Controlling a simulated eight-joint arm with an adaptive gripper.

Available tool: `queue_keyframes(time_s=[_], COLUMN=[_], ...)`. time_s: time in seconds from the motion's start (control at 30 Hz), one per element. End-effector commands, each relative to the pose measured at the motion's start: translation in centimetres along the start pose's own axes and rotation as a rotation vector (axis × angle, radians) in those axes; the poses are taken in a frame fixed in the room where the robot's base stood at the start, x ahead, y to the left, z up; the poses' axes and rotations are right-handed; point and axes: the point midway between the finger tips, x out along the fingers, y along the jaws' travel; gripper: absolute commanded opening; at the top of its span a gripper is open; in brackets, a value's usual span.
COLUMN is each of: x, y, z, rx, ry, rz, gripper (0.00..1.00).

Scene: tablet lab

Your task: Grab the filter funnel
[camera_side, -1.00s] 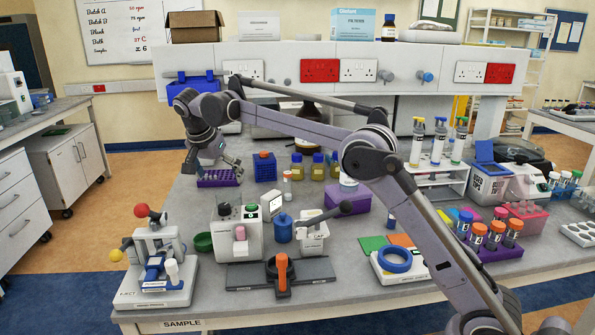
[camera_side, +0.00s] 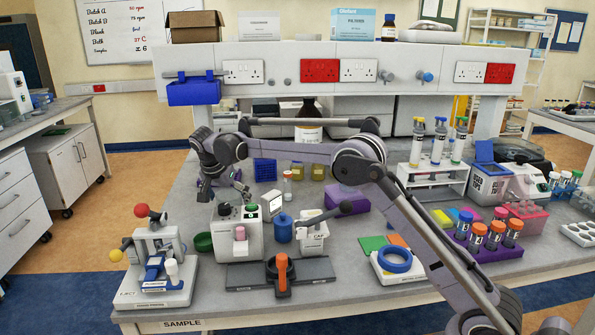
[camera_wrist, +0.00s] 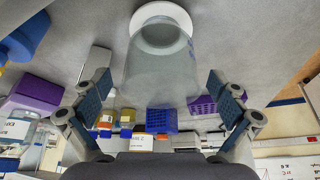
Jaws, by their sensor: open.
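A clear, translucent cup-shaped vessel with a white round end, which looks like the filter funnel (camera_wrist: 158,68), fills the upper middle of the wrist view. My gripper (camera_wrist: 162,92) is open, with one blue-padded finger on each side of the vessel and visible gaps between. I cannot tell how deep the vessel sits between the fingers. In the side view my gripper (camera_side: 215,190) is low over the left part of the bench, behind the white device. I cannot make out the funnel there; my gripper and wrist may hide it.
A white device (camera_side: 250,235) and a green bowl (camera_side: 203,242) stand close in front of my gripper. A blue rack (camera_side: 265,170) and amber bottles (camera_side: 318,171) stand behind and right. A blue bin (camera_side: 193,92) hangs above. A purple rack (camera_wrist: 203,105) shows in the wrist view.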

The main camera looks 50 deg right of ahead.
Motion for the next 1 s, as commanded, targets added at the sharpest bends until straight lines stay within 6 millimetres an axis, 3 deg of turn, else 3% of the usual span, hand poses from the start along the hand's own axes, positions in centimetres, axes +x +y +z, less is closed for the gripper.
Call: queue_keyframes(time_s=[0.17, 0.37, 0.4, 0.77, 1.0], x=[0.0, 0.0, 0.0, -0.3, -3.4], y=[0.0, 0.0, 0.0, 0.0, 0.0], z=[0.0, 0.0, 0.0, -0.1, -1.5], rx=[0.000, 0.000, 0.000, 0.000, 0.000], ry=[0.000, 0.000, 0.000, -0.001, 0.000], rz=[0.000, 0.000, 0.000, 0.000, 0.000], gripper=[0.97, 0.42, 0.38, 0.38, 0.37])
